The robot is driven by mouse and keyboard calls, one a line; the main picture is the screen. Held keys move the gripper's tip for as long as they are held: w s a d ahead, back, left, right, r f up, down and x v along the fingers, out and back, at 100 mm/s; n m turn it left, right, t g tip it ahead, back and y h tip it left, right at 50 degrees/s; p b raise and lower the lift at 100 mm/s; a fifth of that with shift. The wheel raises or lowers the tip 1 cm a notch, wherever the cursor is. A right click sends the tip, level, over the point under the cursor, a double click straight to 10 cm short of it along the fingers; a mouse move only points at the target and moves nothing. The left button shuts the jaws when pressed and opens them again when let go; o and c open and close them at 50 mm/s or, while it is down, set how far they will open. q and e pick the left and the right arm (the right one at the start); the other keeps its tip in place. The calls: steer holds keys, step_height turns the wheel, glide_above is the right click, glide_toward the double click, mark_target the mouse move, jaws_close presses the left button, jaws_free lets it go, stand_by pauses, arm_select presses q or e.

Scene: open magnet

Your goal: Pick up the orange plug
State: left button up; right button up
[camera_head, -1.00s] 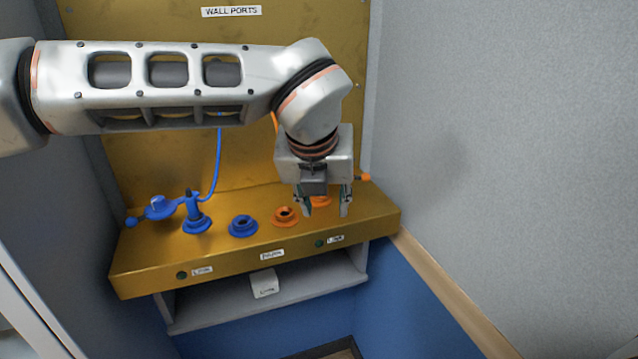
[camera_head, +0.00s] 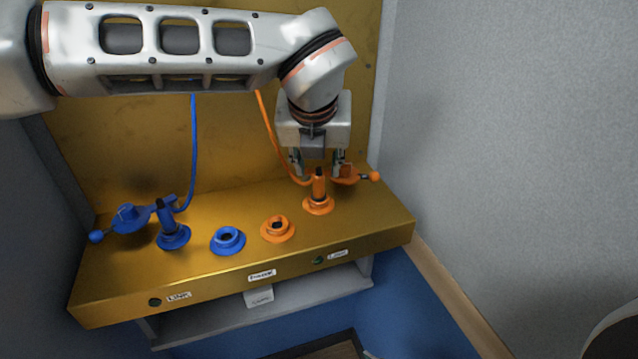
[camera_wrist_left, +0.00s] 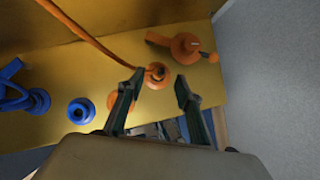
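The orange plug (camera_head: 319,186) stands upright in an orange port at the right of the gold shelf (camera_head: 205,285), with an orange cable (camera_head: 267,128) running to it from the back panel. My left gripper (camera_head: 319,166) is open and empty, pointing down just above and behind the plug in the head view. In the left wrist view the plug (camera_wrist_left: 157,71) shows beyond the gap between the fingers (camera_wrist_left: 159,82); I see no contact. My right gripper is in neither view.
An orange cap (camera_head: 346,175) lies behind the plug. An empty orange port (camera_head: 277,229) and blue port (camera_head: 228,240) are to its left, then a blue plug (camera_head: 167,215) with its cable. A grey wall (camera_head: 510,150) bounds the right side.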

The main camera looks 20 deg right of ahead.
mark_target(319, 175)
arm_select(q)
steer(key=p+x, duration=0.1)
steer(key=x, duration=0.4)
steer(key=shift+d+f, duration=0.1)
steer(key=shift+w+f, duration=0.15)
steer(key=shift+f, duration=0.05)
jaws_close()
